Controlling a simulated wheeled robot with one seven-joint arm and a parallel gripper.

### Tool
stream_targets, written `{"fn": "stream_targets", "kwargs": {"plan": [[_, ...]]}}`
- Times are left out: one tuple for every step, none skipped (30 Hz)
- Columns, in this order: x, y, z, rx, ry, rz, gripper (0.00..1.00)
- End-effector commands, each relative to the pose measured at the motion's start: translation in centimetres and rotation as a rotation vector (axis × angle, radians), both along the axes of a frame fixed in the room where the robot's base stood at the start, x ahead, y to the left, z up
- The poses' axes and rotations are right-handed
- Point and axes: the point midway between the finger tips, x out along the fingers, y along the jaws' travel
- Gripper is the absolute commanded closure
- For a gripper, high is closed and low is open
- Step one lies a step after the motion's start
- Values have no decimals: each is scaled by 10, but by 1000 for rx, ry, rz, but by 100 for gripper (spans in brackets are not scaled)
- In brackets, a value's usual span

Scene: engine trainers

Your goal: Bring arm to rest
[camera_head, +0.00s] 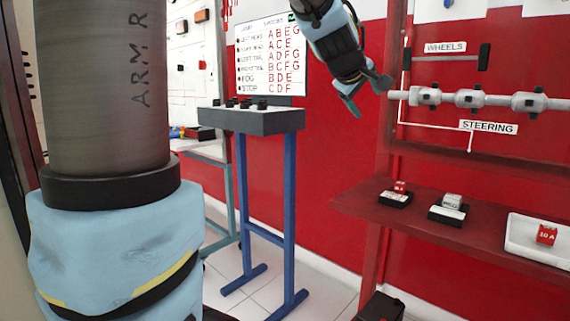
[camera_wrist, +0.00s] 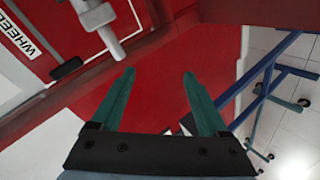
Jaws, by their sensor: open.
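My gripper (camera_head: 366,92) hangs in the air at the upper middle of the head view, in front of the red wall and just left of the steering shaft. In the wrist view my gripper (camera_wrist: 155,98) shows two green fingers spread wide apart with nothing between them. Another part of my arm (camera_head: 110,200), grey and light blue and marked "ARM R", fills the left of the head view.
The steering shaft (camera_head: 475,98) runs along the right of the red panel. A dark red shelf (camera_head: 430,228) below holds small blocks and a white tray (camera_head: 520,240) with a red block (camera_head: 546,235). A blue-legged stand (camera_head: 255,122) is at centre, before a chart (camera_head: 271,60).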

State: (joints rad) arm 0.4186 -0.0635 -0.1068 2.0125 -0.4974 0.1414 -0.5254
Motion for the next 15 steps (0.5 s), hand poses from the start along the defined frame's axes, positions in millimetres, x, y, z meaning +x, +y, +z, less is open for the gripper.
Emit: {"fn": "stream_targets", "kwargs": {"plan": [[0,23,-34,89,33,-4,22],[-1,36,-52,142,51,-14,22],[-5,53,-76,209,76,-28,22],[-9,65,-93,258,98,-42,22],[-13,79,-110,306,120,-55,22],[-21,96,-133,370,153,-76,22],[-27,110,-149,416,178,-93,22],[-34,123,-164,460,204,-112,22],[-45,140,-184,513,239,-137,22],[-54,151,-197,551,265,-158,22],[-62,163,-209,585,292,-178,22],[-74,177,-224,625,324,-206,22],[-83,186,-234,653,349,-227,22],[-92,196,-243,677,372,-246,22],[-103,207,-254,707,402,-274,22]]}}
